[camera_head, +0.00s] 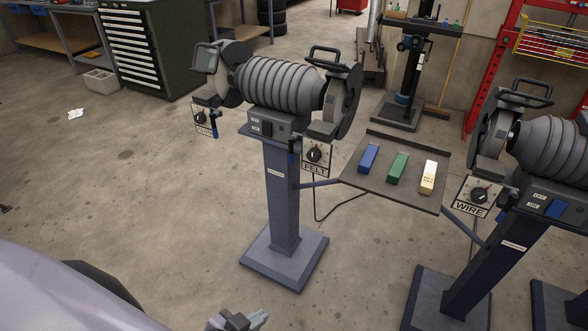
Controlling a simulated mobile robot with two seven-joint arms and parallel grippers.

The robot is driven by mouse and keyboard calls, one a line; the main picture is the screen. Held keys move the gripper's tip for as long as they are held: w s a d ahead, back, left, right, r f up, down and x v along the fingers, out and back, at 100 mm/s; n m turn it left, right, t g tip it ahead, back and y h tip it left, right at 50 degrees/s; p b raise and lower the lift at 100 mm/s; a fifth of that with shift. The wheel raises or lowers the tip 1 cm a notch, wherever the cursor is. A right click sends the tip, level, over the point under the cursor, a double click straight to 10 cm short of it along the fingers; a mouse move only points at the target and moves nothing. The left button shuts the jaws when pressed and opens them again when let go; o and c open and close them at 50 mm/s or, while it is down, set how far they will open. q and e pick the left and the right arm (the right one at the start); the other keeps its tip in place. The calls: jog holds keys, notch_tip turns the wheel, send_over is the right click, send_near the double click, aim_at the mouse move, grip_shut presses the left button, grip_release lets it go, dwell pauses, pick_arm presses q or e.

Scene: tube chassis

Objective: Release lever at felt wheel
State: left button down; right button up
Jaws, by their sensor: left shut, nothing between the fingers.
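A bench grinder (278,82) stands on a blue-grey pedestal (283,200) in the middle of the head view. Its right-hand wheel (345,98) sits above a plate labelled FELT (316,168), which carries a black knob (314,154). My left gripper (258,318) shows at the bottom edge, shut and empty. It is well apart from the FELT plate and lower in the picture. My right gripper is not in view.
A tray (372,187) with blue, green and cream bars juts out right of the pedestal. A second grinder (553,150) with a WIRE plate (472,210) stands at the right. The floor (150,200) left of the pedestal is clear.

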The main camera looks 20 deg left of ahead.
pick_arm(q)
jog(key=w+f+m+t+y+b, duration=0.2)
jog(key=w+m+b, duration=0.5)
jog(key=w, duration=0.7)
jog(key=w+a+r+m+t+y+b, duration=0.2)
jog(key=w+r+m+t+y+b, duration=0.2)
jog(key=w+r+b, duration=0.3)
jog(key=w+r+y, duration=0.1)
jog(key=w+r, duration=0.2)
jog(key=w, duration=0.3)
jog(key=shift+a+r+y, duration=0.15)
jog(key=shift+r+y, duration=0.05)
jog(key=shift+y, duration=0.2)
